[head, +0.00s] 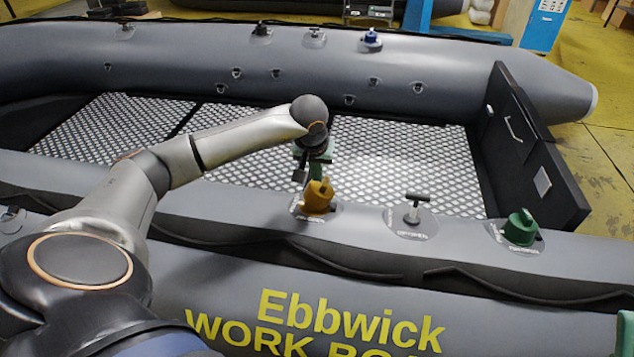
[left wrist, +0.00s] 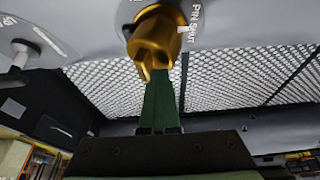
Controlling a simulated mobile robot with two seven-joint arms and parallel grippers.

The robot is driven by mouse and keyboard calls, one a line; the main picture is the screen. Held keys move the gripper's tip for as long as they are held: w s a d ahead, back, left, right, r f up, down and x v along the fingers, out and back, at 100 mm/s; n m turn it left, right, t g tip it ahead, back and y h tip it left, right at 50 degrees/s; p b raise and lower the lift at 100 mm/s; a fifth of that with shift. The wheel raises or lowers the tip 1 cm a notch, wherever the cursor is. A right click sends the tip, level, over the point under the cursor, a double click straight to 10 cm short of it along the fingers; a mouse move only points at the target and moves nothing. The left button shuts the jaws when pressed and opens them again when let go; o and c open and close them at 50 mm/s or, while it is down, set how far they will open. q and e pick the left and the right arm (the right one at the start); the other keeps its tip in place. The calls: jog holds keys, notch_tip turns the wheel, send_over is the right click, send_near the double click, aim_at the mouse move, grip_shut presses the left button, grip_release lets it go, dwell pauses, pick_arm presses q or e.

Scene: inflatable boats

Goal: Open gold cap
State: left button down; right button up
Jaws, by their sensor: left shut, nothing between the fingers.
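The gold cap (head: 318,197) sits on the near grey tube of the boat, on a round pale plate. It fills the upper middle of the left wrist view (left wrist: 155,38), with lettering on the plate beside it. My left gripper (head: 316,172) is just behind the cap in the head view. Its green fingers (left wrist: 160,82) are shut together with nothing between them, their tips at the cap's lower edge. I cannot tell whether they touch it. A green piece at the lower right edge of the head view looks like part of my right gripper (head: 626,332), mostly cut off.
A dark T-handle (head: 413,208) and a green cap (head: 521,228) stand right of the gold cap on the same tube. A blue cap (head: 371,40) sits on the far tube. The mesh floor (head: 400,160) between the tubes is clear. A black transom (head: 530,150) closes the right end.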

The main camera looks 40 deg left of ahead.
pick_arm(q)
jog(key=a+r, duration=0.1)
jog(key=s+a+r+p, duration=0.1)
jog(key=a, duration=0.1)
jog(key=a+r+p, duration=0.1)
jog(key=shift+s+a+r, duration=0.2)
jog(key=shift+s+r, duration=0.05)
jog(key=shift+r, duration=0.05)
dwell(0.6)
